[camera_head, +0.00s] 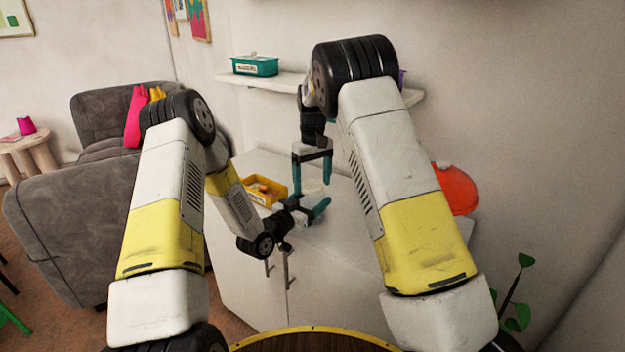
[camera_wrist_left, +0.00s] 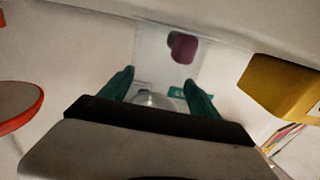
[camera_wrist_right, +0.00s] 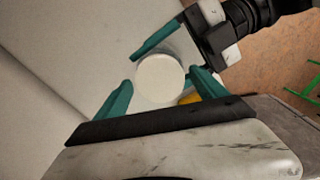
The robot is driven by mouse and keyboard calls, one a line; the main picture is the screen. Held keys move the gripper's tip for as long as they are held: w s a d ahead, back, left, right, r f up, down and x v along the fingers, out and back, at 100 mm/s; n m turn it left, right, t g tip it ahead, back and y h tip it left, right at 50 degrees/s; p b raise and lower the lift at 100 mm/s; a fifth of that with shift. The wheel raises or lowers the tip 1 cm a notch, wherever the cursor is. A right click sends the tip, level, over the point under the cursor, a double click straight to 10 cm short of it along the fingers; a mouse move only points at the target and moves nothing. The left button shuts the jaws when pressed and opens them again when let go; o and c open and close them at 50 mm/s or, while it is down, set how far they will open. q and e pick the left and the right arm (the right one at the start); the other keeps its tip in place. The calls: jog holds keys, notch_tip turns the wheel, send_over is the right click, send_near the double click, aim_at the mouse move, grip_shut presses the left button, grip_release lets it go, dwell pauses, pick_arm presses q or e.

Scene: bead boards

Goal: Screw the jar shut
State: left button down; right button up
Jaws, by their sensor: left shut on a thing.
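A pale jar (camera_head: 312,187) stands upright on the cabinet top between my grippers. My left gripper (camera_head: 311,209) is shut on the jar's body from the side. In the right wrist view a round white lid (camera_wrist_right: 160,80) lies between those fingers, with small gaps visible. I cannot tell how tightly the lid sits.
A yellow labelled bin (camera_head: 264,190) stands on the cabinet, left of the jar. A red-orange round thing (camera_head: 456,188) is at the right, partly behind my right arm. A wall shelf (camera_head: 280,83) behind carries a teal labelled box (camera_head: 255,67).

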jog(key=c, duration=1.4)
jog(key=o, duration=1.7)
jog(key=shift+r, duration=0.1)
notch_tip(320, 180, up, 12)
jog(key=shift+f, duration=0.1)
pick_arm(q)
jog(key=shift+c, duration=0.3)
grip_release()
